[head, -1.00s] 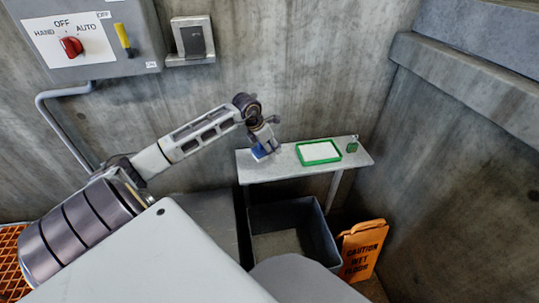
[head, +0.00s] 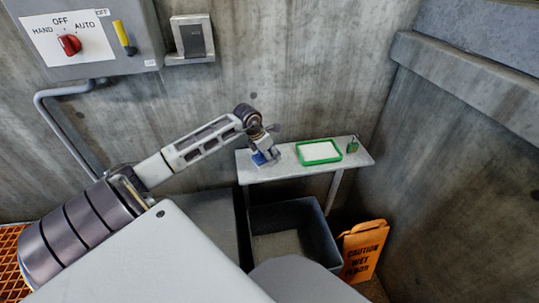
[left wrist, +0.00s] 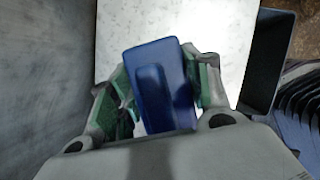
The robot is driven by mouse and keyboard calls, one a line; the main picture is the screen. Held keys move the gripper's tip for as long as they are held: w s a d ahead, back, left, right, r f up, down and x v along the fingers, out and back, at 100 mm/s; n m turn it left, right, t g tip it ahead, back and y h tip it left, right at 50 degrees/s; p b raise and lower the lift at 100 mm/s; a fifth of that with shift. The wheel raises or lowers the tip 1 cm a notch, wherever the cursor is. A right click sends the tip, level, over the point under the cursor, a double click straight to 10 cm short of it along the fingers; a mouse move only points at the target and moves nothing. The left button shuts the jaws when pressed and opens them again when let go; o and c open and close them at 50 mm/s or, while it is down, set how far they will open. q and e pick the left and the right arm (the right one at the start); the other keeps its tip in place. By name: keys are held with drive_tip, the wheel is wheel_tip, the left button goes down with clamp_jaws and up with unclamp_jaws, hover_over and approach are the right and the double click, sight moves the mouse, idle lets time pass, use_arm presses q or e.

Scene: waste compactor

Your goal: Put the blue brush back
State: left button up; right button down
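The blue brush (head: 263,159) is at the left end of the light grey shelf (head: 285,171), low at its surface. In the left wrist view the blue brush (left wrist: 158,85) lies slightly tilted between the two green finger pads. My left gripper (head: 264,152) is over the shelf's left end. In the left wrist view its fingers (left wrist: 160,95) stand against both sides of the brush and appear shut on it. The brush's underside is hidden, so I cannot tell whether it touches the shelf. My right gripper is not in view.
A green-rimmed white tray (head: 319,152) lies mid-shelf, with a small green object (head: 352,146) at the right end. A dark open bin (head: 292,238) stands below, beside an orange caution sign (head: 362,250). A control box (head: 85,37) hangs on the concrete wall.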

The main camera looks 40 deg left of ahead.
use_arm(q)
drive_tip(key=o, duration=0.4)
drive_tip(key=shift+o, duration=0.2)
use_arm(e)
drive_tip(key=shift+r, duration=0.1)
use_arm(q)
drive_tip(key=shift+r, duration=0.15)
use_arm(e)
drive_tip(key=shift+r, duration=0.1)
use_arm(q)
drive_tip(key=shift+s+a+r, duration=0.15)
drive_tip(key=shift+s+r, duration=0.05)
drive_tip(key=shift+r, duration=0.4)
drive_tip(key=p+v, duration=0.2)
drive_tip(key=v, duration=0.6)
drive_tip(key=shift+s+r, duration=0.15)
drive_tip(key=shift+r, duration=0.1)
drive_tip(key=shift+s+a+r, duration=0.1)
drive_tip(key=shift+s+r, duration=0.15)
drive_tip(key=shift+r, duration=0.4)
drive_tip(key=shift+s+r, duration=0.15)
drive_tip(key=shift+r, duration=0.2)
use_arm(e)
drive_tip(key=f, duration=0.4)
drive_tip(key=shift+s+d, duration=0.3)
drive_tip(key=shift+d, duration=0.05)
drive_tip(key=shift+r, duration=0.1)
